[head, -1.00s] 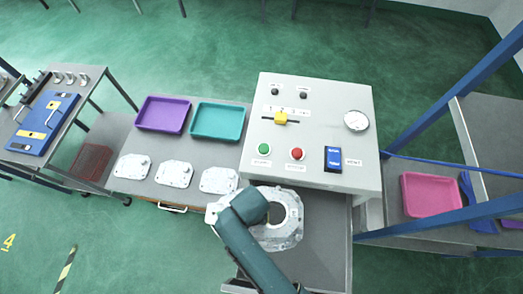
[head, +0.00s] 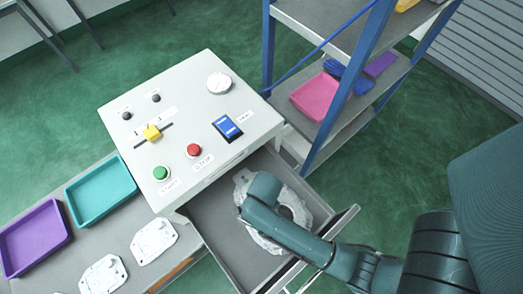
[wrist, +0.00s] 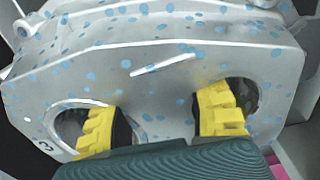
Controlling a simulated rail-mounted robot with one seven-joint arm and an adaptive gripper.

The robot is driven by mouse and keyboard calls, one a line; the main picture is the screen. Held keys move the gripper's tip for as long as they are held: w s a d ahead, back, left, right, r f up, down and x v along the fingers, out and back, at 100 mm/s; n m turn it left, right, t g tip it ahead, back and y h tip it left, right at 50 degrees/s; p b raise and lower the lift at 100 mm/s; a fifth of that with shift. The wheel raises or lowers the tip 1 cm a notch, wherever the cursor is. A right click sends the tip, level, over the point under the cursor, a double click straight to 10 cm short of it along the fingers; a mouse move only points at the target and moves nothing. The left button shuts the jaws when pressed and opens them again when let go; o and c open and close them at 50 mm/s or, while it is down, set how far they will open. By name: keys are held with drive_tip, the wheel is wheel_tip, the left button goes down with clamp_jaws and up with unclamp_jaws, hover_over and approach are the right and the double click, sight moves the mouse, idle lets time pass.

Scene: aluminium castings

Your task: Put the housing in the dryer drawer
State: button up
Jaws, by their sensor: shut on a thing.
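The housing (head: 266,243) is a pale casting with a large round opening. It is over or in the open grey drawer (head: 212,215) below the dryer's control panel; I cannot tell whether it touches the drawer floor. In the wrist view the housing (wrist: 150,88) is silver with blue spots, two side openings and a dark "3" at left. My gripper (wrist: 160,117) is shut on the housing, with one yellow finger at each opening. In the head view my arm covers part of the housing and hides the fingers.
The dryer panel (head: 190,120) carries buttons, a slider and a gauge. Teal (head: 100,192) and purple (head: 35,238) trays and pale flat castings (head: 154,241) lie on the bench at left. A blue-framed shelf (head: 350,95) with a pink tray (head: 315,97) stands behind and right of the drawer.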

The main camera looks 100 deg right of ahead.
wheel_tip(320, 180, down, 7)
drive_tip(key=shift+f+b, duration=0.2)
drive_tip(key=shift+b, duration=0.3)
drive_tip(key=o, duration=1.2)
drive_tip(key=shift+f, duration=0.1)
wheel_tip(320, 180, up, 12)
drive_tip(key=shift+r+p, duration=0.1)
drive_tip(key=shift+p, duration=0.8)
drive_tip(key=w+d+r+n+t+h, duration=0.1)
drive_tip(key=w+d+r+n+t, duration=0.1)
drive_tip(key=w+r+n, duration=0.4)
drive_tip(key=w+d+r+n+t+h, duration=0.1)
drive_tip(key=w+r+t+h, duration=0.2)
drive_tip(key=w, duration=0.5)
drive_tip(key=w+a+r+n+t, duration=0.3)
drive_tip(key=w+r+n+t, duration=0.4)
drive_tip(key=w+r, duration=0.7)
drive_tip(key=a+r+n+t+y, duration=0.1)
drive_tip(key=a+r+n+t, duration=0.2)
drive_tip(key=r, duration=0.8)
drive_tip(key=a+r+n+t+y, duration=0.1)
drive_tip(key=a+r+n+t, duration=0.2)
drive_tip(key=a+r+n, duration=0.3)
drive_tip(key=a+r+n+t+y, duration=0.1)
drive_tip(key=a+r+n+t, duration=0.3)
drive_tip(key=r, duration=1.1)
drive_tip(key=n, duration=0.2)
drive_tip(key=shift+a+r+n+y, duration=0.3)
drive_tip(key=shift+a+n, duration=0.1)
